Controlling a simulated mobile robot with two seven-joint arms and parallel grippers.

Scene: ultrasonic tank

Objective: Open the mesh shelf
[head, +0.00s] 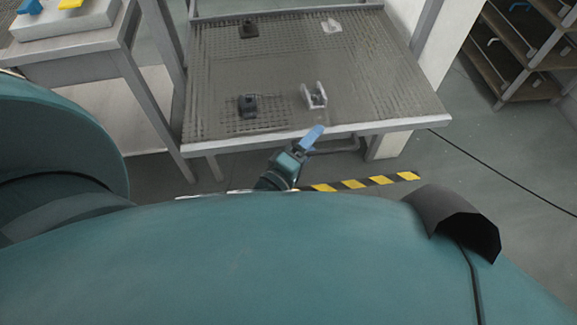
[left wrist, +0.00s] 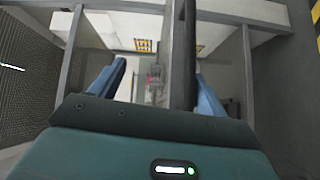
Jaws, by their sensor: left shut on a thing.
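The mesh shelf (head: 285,70) is a wide grey mesh tray with a pale metal rim, in the upper middle of the head view. A grey bar handle (head: 338,149) runs below its front edge. My left gripper (head: 312,138) is at this front edge, its blue fingers at the left part of the handle. In the left wrist view its fingers (left wrist: 158,78) stand on either side of a dark bar (left wrist: 183,50), and it is shut on the handle. The exact contact is hard to see. My right gripper is not in view.
On the shelf are two black parts (head: 248,105) (head: 249,30), a white bracket (head: 315,96) and a small pale part (head: 331,26). A table (head: 75,48) stands close on the left. A rack (head: 520,55) is at right. Striped tape (head: 360,183) and a cable (head: 500,172) lie on the floor.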

